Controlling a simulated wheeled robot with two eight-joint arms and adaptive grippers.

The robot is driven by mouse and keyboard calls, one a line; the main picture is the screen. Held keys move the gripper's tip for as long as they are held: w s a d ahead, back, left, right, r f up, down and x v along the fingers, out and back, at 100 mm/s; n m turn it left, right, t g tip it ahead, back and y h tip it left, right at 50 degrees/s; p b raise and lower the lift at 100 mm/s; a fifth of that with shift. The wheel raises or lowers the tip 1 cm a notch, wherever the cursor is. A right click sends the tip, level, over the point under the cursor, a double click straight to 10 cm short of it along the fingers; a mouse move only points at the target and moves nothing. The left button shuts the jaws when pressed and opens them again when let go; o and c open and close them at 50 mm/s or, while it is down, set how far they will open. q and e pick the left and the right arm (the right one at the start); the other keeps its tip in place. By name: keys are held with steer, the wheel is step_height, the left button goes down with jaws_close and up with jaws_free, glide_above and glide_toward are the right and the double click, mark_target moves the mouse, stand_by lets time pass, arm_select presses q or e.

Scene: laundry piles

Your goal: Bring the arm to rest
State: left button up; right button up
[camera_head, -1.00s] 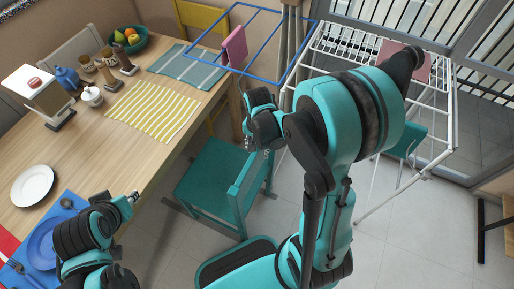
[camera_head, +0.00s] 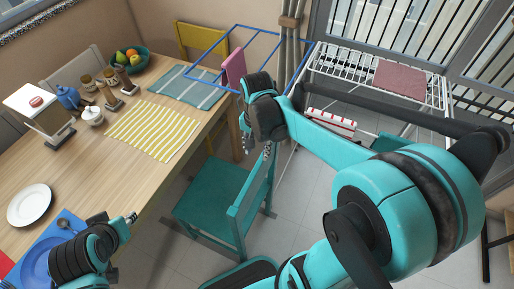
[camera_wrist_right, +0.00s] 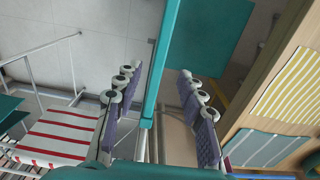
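My right gripper (camera_head: 258,148) hangs above the teal chair's backrest in the head view, fingers pointing down. In the right wrist view its two padded fingers (camera_wrist_right: 160,90) stand apart. They are open, and the teal chair back (camera_wrist_right: 160,60) shows in the gap; I cannot tell how far below it lies. No object is held between them. My left gripper (camera_head: 131,218) is over the front edge of the table at lower left; its fingers are too small to tell open from shut.
The wooden table (camera_head: 60,185) carries a plate (camera_head: 30,204), a yellow striped mat (camera_head: 153,133) and dishes. The teal chair (camera_head: 212,197) stands beside it. A white drying rack (camera_head: 330,63) holds a red cloth (camera_head: 401,79) and a red-striped cloth (camera_head: 331,123). A pink cloth (camera_head: 235,68) hangs on a blue rack.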

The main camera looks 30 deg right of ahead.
steer(key=shift+r, duration=0.3)
stand_by(0.4)
steer(key=s+a+r+n+t, duration=0.3)
steer(key=s+a+n+t, duration=0.2)
steer(key=n, duration=0.5)
steer(key=shift+s+a+r+t, duration=0.2)
steer(key=shift+s+t, duration=0.6)
steer(key=shift+t, duration=0.3)
stand_by(1.0)
